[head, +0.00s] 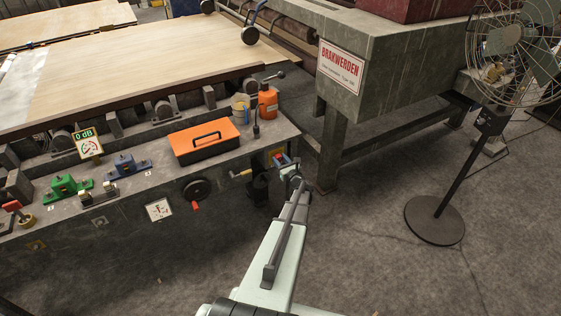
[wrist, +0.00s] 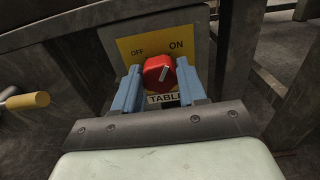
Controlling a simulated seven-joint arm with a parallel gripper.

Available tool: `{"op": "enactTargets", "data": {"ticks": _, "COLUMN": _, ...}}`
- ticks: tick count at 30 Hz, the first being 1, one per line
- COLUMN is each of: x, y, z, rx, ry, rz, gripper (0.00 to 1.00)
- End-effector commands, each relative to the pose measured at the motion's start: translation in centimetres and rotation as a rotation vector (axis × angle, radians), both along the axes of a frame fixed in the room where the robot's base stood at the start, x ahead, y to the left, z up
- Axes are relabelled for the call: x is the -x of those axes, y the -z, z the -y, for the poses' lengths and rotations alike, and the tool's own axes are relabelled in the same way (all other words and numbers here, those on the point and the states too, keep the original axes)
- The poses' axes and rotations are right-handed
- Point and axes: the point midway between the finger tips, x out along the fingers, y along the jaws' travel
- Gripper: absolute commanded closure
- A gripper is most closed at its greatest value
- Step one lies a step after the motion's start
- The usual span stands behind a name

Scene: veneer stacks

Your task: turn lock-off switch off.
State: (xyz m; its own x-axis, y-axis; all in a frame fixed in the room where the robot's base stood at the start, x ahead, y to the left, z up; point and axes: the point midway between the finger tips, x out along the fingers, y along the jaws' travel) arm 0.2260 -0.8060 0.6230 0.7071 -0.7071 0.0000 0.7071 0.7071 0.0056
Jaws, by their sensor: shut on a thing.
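The lock-off switch is a red round knob (wrist: 159,72) with a white pointer mark. It sits on a yellow plate (wrist: 132,47) printed OFF at the left and ON at the right, with a partly covered label reading "TABLE" below. The pointer tilts up and right, toward ON. My gripper (wrist: 158,84) has one blue finger on each side of the knob and is shut on it. In the head view my gripper (head: 283,163) is at the right end of the bench front, where the knob is small and mostly hidden by the fingers.
A yellow-handled lever (wrist: 25,100) sticks out left of the switch. A black handwheel (head: 196,189) is on the bench front. A grey machine (head: 385,70) and a fan (head: 435,217) stand right.

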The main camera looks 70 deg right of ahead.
Motion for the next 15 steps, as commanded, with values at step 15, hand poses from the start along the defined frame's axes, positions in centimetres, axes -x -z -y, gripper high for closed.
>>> {"op": "enactTargets", "data": {"ticks": 15, "x": -0.04, "y": 0.04, "z": -0.09, "rx": 0.346, "ry": 0.000, "rz": -0.346, "gripper": 0.89}}
